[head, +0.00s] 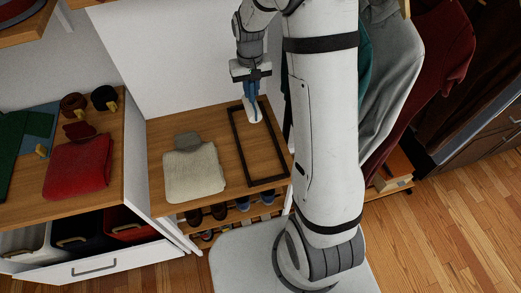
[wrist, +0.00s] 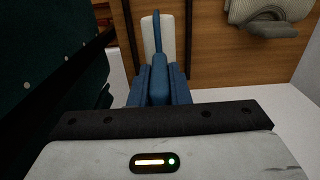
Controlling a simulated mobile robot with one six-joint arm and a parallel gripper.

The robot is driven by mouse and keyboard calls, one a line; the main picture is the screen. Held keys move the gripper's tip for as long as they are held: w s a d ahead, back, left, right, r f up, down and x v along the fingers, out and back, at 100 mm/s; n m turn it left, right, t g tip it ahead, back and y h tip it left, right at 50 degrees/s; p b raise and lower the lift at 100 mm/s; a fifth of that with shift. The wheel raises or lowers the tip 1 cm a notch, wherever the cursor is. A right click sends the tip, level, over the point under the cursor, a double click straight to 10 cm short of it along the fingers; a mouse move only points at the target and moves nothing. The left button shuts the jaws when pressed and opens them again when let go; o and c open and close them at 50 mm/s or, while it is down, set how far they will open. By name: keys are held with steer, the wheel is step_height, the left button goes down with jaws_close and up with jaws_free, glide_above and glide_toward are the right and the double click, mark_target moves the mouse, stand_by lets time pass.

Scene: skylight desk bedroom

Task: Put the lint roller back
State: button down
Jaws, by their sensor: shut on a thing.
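The lint roller (head: 252,112) has a white roller end and a blue handle. It hangs roller-down from my gripper (head: 251,87), over the far part of a black rectangular outline (head: 238,158) on the wooden shelf top. In the wrist view my gripper (wrist: 158,88) is shut on the blue handle of the lint roller (wrist: 168,36), with the white end beyond the fingers. I cannot tell whether the roller end touches the shelf.
A folded cream sweater (head: 193,172) lies left of the outline. Hanging clothes (head: 390,75) are close on the right. A folded red garment (head: 78,168) lies on the left cabinet. Shoes (head: 218,211) stand below the shelf. The shelf inside the outline is otherwise clear.

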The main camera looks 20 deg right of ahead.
steer(key=s+f+b, duration=0.2)
steer(key=s+b, duration=0.4)
steer(key=s, duration=0.2)
step_height(320, 180, down, 10)
steer(key=shift+s, duration=0.25)
steer(key=shift+d+r, duration=0.1)
steer(key=c, duration=1.4)
jaws_free()
steer(key=shift+o, duration=0.2)
